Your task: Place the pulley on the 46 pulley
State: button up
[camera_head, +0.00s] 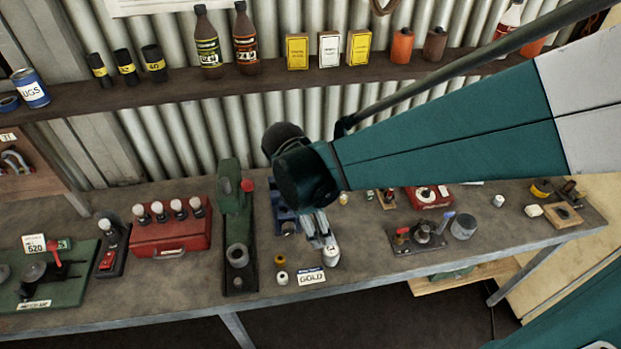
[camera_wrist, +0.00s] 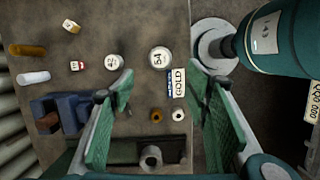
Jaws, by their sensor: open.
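My gripper (camera_wrist: 162,90) is open and empty above the bench, its two green-padded fingers spread on either side of the GOLD card. Pale round pieces, possibly pulleys, stand beyond the fingers in the wrist view: one (camera_wrist: 160,57) seems marked 54, another (camera_wrist: 113,62) seems marked 42. I cannot clearly read a 46 on any piece. A small brass-coloured ring (camera_wrist: 156,115) and a white ring (camera_wrist: 178,115) lie near the fingers; they also show in the head view as the brass ring (camera_head: 280,260) and the white ring (camera_head: 282,278). Which piece is the pulley to place is unclear.
The GOLD card (camera_head: 311,277) stands near the bench's front edge. A dark green tool with a grey round part (camera_head: 237,255) and a red case (camera_head: 172,238) are to the left. A blue block (camera_wrist: 65,112) stands behind the rings. Several fittings crowd the right.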

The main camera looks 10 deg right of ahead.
jog(key=shift+d+r, duration=0.1)
jog(key=s+d+r+m+t+y, duration=0.1)
jog(key=s+d+r+m+t, duration=0.1)
jog(key=r+m, duration=0.5)
jog(key=s+d+r+m+t+y, duration=0.2)
jog(key=d+r+m+t, duration=0.3)
jog(key=m, duration=0.5)
jog(key=shift+s+d+r, duration=0.5)
jog(key=shift+d+r, duration=0.35)
jog(key=shift+d, duration=0.35)
jog(key=shift+f, duration=0.1)
notch_tip(320, 180, down, 7)
jog(key=b, duration=0.7)
jog(key=shift+f+b, duration=0.2)
jog(key=shift+b, duration=0.15)
